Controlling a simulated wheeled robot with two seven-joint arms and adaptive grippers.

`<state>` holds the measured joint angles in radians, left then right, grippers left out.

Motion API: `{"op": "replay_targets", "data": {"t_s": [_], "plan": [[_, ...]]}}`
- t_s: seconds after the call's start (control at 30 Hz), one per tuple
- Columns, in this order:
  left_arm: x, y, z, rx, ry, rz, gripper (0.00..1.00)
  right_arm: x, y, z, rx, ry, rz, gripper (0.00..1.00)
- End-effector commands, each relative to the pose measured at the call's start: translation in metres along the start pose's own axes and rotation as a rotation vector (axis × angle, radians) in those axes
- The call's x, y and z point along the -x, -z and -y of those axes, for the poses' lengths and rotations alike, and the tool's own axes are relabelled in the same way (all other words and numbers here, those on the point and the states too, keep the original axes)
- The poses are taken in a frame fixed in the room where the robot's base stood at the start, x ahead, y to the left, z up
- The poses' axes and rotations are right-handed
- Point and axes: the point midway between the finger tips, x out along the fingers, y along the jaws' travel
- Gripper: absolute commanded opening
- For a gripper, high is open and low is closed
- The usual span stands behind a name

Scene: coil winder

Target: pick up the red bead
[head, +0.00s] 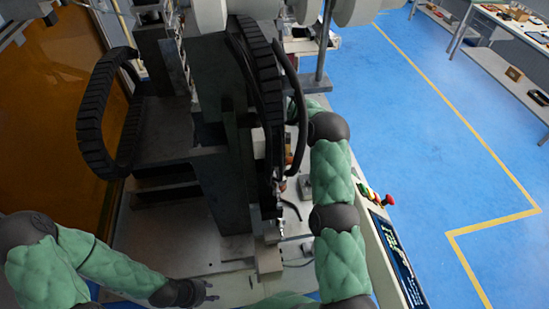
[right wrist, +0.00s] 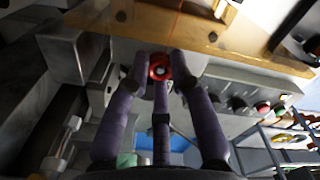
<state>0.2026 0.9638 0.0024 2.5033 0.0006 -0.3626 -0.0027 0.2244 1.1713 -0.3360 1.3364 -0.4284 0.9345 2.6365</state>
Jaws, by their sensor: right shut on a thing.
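My left gripper (head: 210,291) is at the bottom of the head view, over the machine's front bed. Its small dark fingers look apart, with nothing between them.
The dark machine column (head: 215,175) with black cable chains (head: 103,115) fills the middle. A control panel (head: 398,262) with a red button (head: 389,200) stands right of my right arm. In the right wrist view a wooden-coloured beam (right wrist: 190,35) lies close past the fingertips. Blue floor is clear at right.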

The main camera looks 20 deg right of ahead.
Motion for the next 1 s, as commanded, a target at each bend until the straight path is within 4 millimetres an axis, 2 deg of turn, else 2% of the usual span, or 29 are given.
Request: {"op": "replay_targets", "data": {"t_s": [0.47, 0.7, 1.0], "plan": [[-0.003, 0.0, 0.001, 0.0, 0.0, 0.0, 0.4, 0.007, 0.0, 0.0, 0.0, 0.001, 0.001, 0.13], [-0.014, 0.001, 0.005, 0.0, 0.0, 0.0, 0.4, 0.033, 0.0, 0.001, 0.0, 0.003, 0.003, 0.13], [-0.023, 0.001, 0.008, 0.0, 0.0, 0.0, 0.4, 0.074, 0.033, 0.017, -0.003, 0.002, 0.002, 0.13]]}}
